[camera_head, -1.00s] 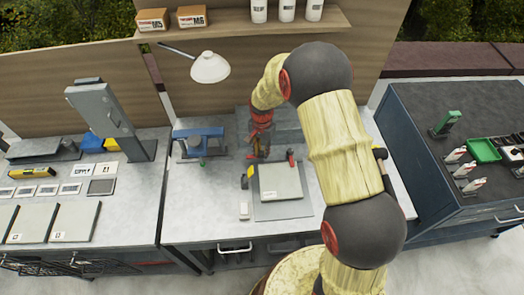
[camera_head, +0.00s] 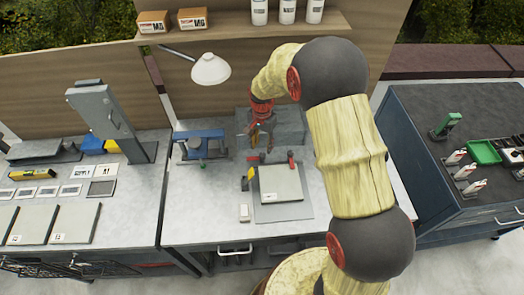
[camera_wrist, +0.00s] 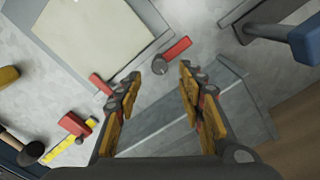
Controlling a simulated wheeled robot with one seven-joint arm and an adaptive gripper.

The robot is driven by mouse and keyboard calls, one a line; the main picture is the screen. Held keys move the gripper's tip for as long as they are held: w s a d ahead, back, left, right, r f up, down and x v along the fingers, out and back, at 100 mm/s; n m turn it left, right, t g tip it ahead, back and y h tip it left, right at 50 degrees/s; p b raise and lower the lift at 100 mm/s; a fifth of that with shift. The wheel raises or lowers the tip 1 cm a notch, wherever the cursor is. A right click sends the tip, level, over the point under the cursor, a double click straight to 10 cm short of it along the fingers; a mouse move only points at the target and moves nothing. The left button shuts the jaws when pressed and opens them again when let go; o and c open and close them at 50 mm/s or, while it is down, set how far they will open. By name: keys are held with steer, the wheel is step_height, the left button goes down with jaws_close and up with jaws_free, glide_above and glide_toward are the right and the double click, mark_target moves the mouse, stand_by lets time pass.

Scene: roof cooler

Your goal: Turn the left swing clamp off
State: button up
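The plate (camera_head: 280,183) lies flat on the bench, and the wrist view shows its pale surface (camera_wrist: 93,28) at upper left. The left swing clamp (camera_wrist: 171,55) is by the plate's back edge; its red handle points away from the plate. In the head view it is too small to make out clearly. The right swing clamp (camera_head: 290,157) has a red handle, also seen in the wrist view (camera_wrist: 101,84). My gripper (camera_wrist: 160,76) is open and empty, its fingertips spread on either side below the left clamp in the wrist picture. In the head view my gripper (camera_head: 258,137) is behind the plate.
A grey block (camera_head: 283,120) stands behind my gripper. A blue vise (camera_head: 200,141) is at left. A red-headed tool (camera_wrist: 74,124) and a yellow tape (camera_wrist: 66,146) lie at the wrist view's lower left. A lamp (camera_head: 210,68) overhangs the bench.

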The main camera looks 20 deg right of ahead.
mark_target(262, 155)
step_height(262, 155, up, 6)
steer(key=shift+r, duration=0.2)
stand_by(0.6)
steer(key=s+r+n+t+b, duration=0.1)
steer(key=s+r+n+t, duration=0.1)
steer(key=s+r, duration=0.4)
steer(key=s+r+n+t+b, duration=0.1)
steer(key=s+r+n, duration=0.3)
steer(key=s, duration=0.9)
steer(key=s+r+n+t+b, duration=0.2)
steer(key=s+r+n+b, duration=0.1)
steer(key=s+r, duration=0.4)
steer(key=shift+s+d+r+n+t, duration=0.15)
steer(key=shift+s+r+n+t, duration=0.15)
steer(key=shift+s, duration=1.55)
